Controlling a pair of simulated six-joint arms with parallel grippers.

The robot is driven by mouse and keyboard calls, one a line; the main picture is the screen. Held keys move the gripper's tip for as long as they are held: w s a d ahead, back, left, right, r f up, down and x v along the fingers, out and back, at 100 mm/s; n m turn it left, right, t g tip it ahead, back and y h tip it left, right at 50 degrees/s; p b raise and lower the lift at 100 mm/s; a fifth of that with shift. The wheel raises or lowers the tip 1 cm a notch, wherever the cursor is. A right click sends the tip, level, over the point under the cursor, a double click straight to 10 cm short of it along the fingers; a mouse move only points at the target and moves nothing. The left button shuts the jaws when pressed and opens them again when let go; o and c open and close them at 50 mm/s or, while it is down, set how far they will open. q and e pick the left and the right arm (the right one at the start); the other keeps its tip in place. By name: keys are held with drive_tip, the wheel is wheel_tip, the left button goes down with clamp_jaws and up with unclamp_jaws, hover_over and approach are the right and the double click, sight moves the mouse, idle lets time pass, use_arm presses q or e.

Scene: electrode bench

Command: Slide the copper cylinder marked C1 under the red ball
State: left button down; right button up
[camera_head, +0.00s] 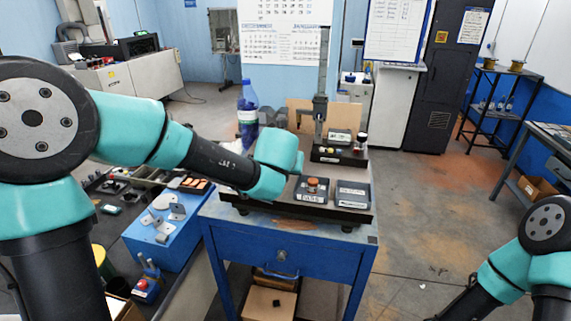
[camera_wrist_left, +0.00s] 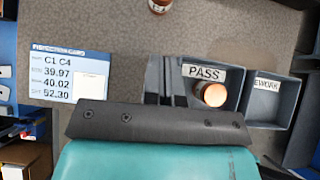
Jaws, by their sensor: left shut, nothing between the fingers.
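My left gripper (camera_wrist_left: 166,78) is shut and empty, beside the left side of the PASS tray (camera_wrist_left: 232,72) in the wrist view. In the head view my wrist hides its fingers. A copper cylinder (camera_wrist_left: 214,95) stands in the PASS tray, apart from the fingers; it also shows in the head view (camera_head: 312,183). Another copper-coloured cylinder (camera_wrist_left: 160,5) is cut off at the wrist view's top edge. I cannot read a C1 mark on either. A tall gauge (camera_head: 322,85) stands at the bench's back; no red ball can be made out. My right gripper is out of view.
A REWORK tray (camera_wrist_left: 272,97) is right of PASS and looks empty. A card (camera_wrist_left: 68,72) reading C1 C4 lies left of my fingers. A blue bottle (camera_head: 247,115) stands at the back left. Bare grey plate (camera_wrist_left: 110,25) lies beyond the card.

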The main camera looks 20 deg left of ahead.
use_arm(q)
drive_tip(key=x, duration=0.3)
drive_tip(key=shift+f, duration=0.1)
drive_tip(key=shift+w+a+r, duration=0.1)
drive_tip(key=shift+w+r, duration=0.1)
drive_tip(key=shift+w, duration=1.05)
drive_tip(key=shift+w+a, duration=0.1)
drive_tip(key=shift+w, duration=0.55)
